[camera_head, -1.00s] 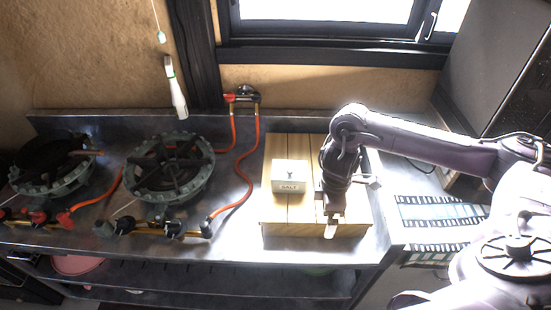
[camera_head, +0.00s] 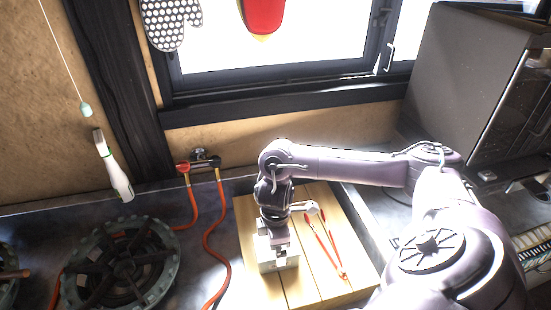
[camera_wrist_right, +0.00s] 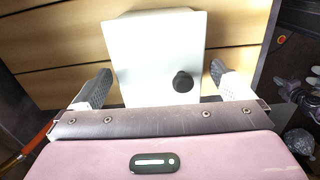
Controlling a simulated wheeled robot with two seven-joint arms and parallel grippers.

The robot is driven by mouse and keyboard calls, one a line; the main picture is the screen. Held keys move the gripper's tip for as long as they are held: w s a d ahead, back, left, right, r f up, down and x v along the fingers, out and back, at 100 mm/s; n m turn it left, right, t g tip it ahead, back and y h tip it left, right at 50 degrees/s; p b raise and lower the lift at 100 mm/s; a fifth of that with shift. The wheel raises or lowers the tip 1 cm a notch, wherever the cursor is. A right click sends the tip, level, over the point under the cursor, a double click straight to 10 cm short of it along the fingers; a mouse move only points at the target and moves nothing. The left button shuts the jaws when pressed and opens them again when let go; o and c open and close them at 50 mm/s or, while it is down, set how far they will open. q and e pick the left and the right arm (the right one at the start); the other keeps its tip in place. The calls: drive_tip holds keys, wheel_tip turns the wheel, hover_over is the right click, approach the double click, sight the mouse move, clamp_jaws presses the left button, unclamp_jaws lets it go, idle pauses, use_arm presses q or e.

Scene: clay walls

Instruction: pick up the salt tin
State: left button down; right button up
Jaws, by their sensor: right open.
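The salt tin (camera_head: 268,265) is a small pale box standing on the wooden board (camera_head: 318,292) in the head view. In the right wrist view the salt tin (camera_wrist_right: 155,48) shows a plain pale top with a black knob. My right gripper (camera_head: 281,251) is right over the tin in the head view and hides part of it. In the right wrist view the right gripper (camera_wrist_right: 160,75) is open, with one finger on each side of the tin. A gap shows on each side. My left gripper is not in view.
Red-handled tongs (camera_head: 327,247) lie on the board to the right of the tin. A gas burner (camera_head: 118,262) and orange hoses (camera_head: 213,240) are to the left. A window (camera_head: 300,45) is behind, and a large dark appliance (camera_head: 465,75) stands at the right.

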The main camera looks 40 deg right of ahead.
wheel_tip(320, 180, down, 4)
drive_tip(key=shift+w+a+r, duration=0.1)
drive_tip(key=shift+r, duration=0.05)
drive_tip(key=shift+f, duration=0.3)
drive_tip(key=c, duration=0.3)
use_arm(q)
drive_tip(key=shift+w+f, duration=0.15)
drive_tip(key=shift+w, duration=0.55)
use_arm(e)
drive_tip(key=c, duration=0.8)
